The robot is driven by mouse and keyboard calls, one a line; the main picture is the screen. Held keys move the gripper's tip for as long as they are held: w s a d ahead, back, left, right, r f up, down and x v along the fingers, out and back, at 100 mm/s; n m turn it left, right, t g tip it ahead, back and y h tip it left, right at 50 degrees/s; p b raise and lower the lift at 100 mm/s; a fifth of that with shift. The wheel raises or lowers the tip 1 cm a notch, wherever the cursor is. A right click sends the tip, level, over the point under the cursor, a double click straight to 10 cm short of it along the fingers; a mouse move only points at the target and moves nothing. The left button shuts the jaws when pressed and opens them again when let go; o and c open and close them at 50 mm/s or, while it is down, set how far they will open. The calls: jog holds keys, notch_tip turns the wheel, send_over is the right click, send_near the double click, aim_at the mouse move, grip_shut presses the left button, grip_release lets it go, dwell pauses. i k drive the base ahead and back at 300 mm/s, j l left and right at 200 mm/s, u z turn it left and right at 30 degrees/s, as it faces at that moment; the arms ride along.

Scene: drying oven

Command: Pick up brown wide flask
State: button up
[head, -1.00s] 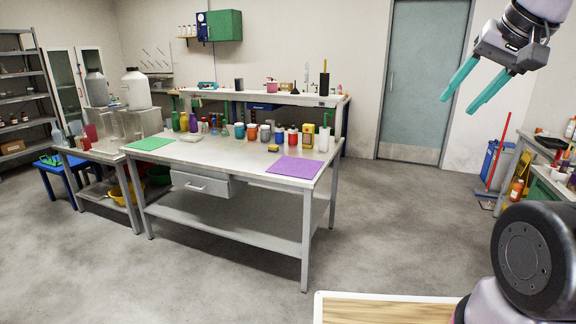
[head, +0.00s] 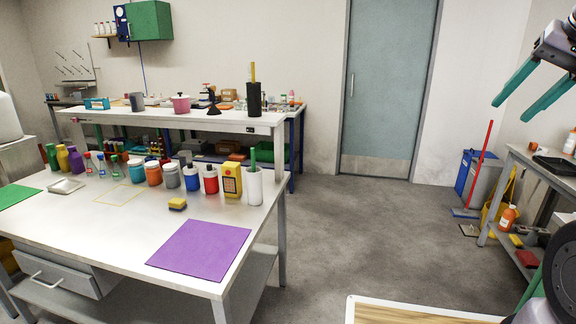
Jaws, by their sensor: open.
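On the near steel table (head: 115,225) a row of bottles and jars stands along the back edge. Among them is a wide orange-brown jar (head: 153,173) with a white lid, between a teal jar (head: 136,170) and a grey jar (head: 171,176). It is the closest match I see to a brown wide flask, but I cannot tell for certain. My gripper (head: 511,110) is at the upper right, its two teal fingers apart and empty, far from the table row.
A purple mat (head: 202,249) and a yellow sponge (head: 177,203) lie on the near table. A second bench (head: 160,116) stands behind it. Open floor (head: 350,235) lies to the right, before a side bench with an orange bottle (head: 508,217). A wooden-topped surface (head: 400,312) is at the bottom.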

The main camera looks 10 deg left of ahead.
aim_at(42, 152)
jog(key=i, duration=2.1)
jog(key=i+u, duration=0.1)
jog(key=i, duration=0.6)
jog(key=i+l, duration=0.1)
jog(key=i, duration=0.55)
jog(key=i+u, duration=0.15)
jog(key=i, duration=0.55)
jog(key=i+j+u, duration=0.15)
jog(key=i+u, duration=0.35)
jog(key=i+l+u, duration=0.1)
jog(key=i+u, duration=0.4)
jog(key=i+l+u, duration=0.25)
jog(key=i+u, duration=0.25)
jog(key=i+j+u, duration=0.2)
jog(key=i+u, duration=0.6)
jog(key=i+l+u, duration=0.1)
jog(key=i+u, duration=0.3)
jog(key=i, duration=0.15)
jog(key=i+l+u, duration=0.1)
jog(key=i+u, duration=0.15)
jog(key=i, duration=0.25)
jog(key=i+l+u, duration=0.15)
jog(key=i+u, duration=0.15)
jog(key=i, duration=0.15)
jog(key=i+l+u, duration=0.25)
jog(key=i, duration=0.25)
jog(key=i+l+u, duration=0.25)
jog(key=i+l, duration=0.15)
